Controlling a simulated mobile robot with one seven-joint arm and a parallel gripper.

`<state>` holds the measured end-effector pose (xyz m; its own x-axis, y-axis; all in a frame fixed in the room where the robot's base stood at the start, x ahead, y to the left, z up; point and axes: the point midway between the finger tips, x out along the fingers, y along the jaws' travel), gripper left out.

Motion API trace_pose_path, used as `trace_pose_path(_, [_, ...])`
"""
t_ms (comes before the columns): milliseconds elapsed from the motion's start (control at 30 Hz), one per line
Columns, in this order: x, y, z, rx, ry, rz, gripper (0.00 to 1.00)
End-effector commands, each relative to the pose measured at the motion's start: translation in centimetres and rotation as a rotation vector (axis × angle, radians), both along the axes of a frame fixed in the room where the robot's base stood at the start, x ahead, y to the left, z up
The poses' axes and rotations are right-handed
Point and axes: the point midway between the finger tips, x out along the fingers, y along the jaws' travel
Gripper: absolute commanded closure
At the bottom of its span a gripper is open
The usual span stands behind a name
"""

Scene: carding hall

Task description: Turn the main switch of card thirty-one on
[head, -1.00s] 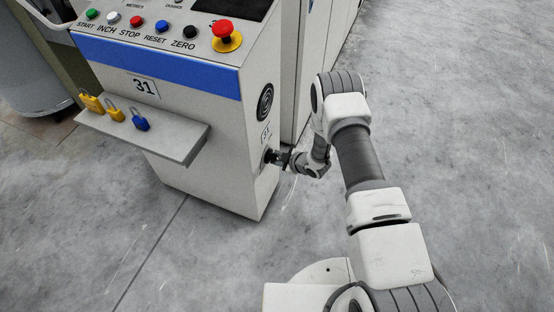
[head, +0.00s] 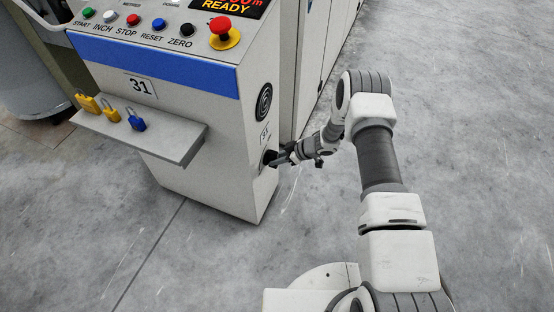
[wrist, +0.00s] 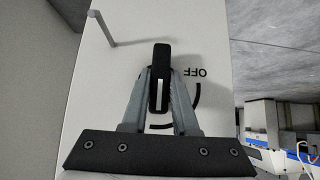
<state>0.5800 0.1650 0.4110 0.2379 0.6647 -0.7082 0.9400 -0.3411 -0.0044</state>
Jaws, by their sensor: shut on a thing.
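The card's grey cabinet (head: 215,165), plated 31, stands left of my arm. Its main switch (head: 269,157) is low on the right side face, partly hidden by my gripper (head: 281,160). In the wrist view the switch handle (wrist: 161,78) is black with a white line along it. My gripper (wrist: 160,92) has one finger on each side of the handle and is shut on it. The handle lies up and down in that picture. The word OFF (wrist: 195,72) is to its right, with a dark arc curving below. An ON mark is not visible. The cabinet's display (head: 228,6) reads READY.
A shelf (head: 180,148) with several padlocks (head: 110,114) juts from the front. A red mushroom button (head: 221,26) and a row of buttons sit on top. A dark round vent (head: 263,103) is above the switch. The floor at right is clear.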

Motion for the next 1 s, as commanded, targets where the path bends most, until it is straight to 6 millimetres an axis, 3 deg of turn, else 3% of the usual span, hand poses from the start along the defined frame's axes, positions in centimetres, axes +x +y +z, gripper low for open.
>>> trace_pose_path(467, [0.09, 0.0, 0.08, 0.006, 0.009, -0.002, 1.0])
trace_pose_path(500, [0.08, 0.01, 0.08, 0.006, 0.009, -0.002, 0.69])
trace_pose_path(633, [0.07, 0.02, 0.07, 0.005, 0.009, -0.002, 0.45])
trace_pose_path(1000, [-0.01, -0.2, 0.36, 0.005, 0.009, -0.001, 0.43])
